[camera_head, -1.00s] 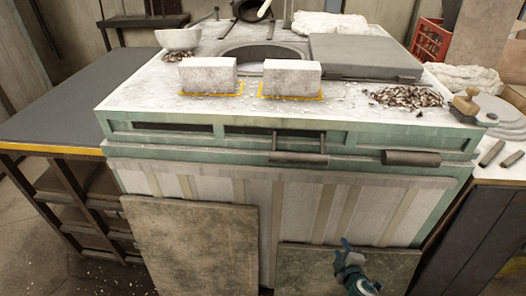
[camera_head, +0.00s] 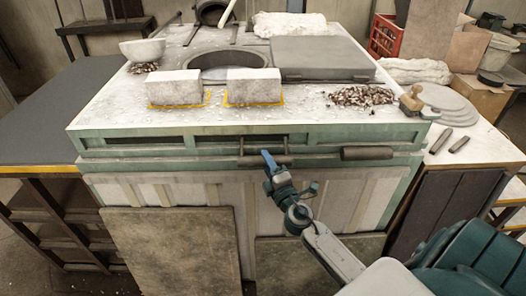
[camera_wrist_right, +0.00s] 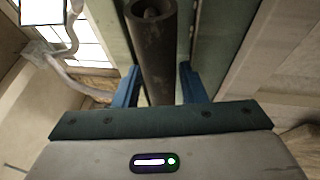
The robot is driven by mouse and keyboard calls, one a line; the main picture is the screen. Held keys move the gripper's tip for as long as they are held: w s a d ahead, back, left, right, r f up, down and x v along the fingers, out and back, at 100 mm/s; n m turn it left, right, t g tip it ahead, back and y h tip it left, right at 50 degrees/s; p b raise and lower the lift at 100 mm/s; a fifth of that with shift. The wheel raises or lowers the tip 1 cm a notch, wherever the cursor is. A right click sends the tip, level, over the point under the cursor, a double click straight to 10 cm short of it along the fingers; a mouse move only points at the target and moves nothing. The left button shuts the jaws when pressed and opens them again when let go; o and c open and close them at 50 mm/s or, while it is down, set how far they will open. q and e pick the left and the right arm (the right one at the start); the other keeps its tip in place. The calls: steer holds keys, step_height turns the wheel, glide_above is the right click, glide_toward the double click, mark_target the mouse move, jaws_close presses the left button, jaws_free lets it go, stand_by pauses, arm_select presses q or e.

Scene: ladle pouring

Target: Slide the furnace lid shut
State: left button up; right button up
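The furnace lid (camera_head: 322,58), a flat grey slab, lies on the furnace top to the right of the round opening (camera_head: 228,61), which is uncovered. A dark cylindrical bar handle (camera_head: 248,160) is on brackets at the furnace's front edge; a second dark bar (camera_head: 367,153) is farther right. My right gripper (camera_head: 266,155) is at the first bar, partly covering it. In the right wrist view, its blue fingers (camera_wrist_right: 160,85) are apart, with a dark cylinder (camera_wrist_right: 155,45) between them and small gaps showing at the sides. Whether they touch it is unclear. My left gripper is out of view.
Two pale blocks (camera_head: 174,88) (camera_head: 254,85) stand on yellow-marked spots before the opening. Side tables (camera_head: 36,118) (camera_head: 476,140) flank the furnace.

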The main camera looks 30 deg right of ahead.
steer(key=shift+x, duration=1.4)
jaws_close()
steer(key=shift+w, duration=0.1)
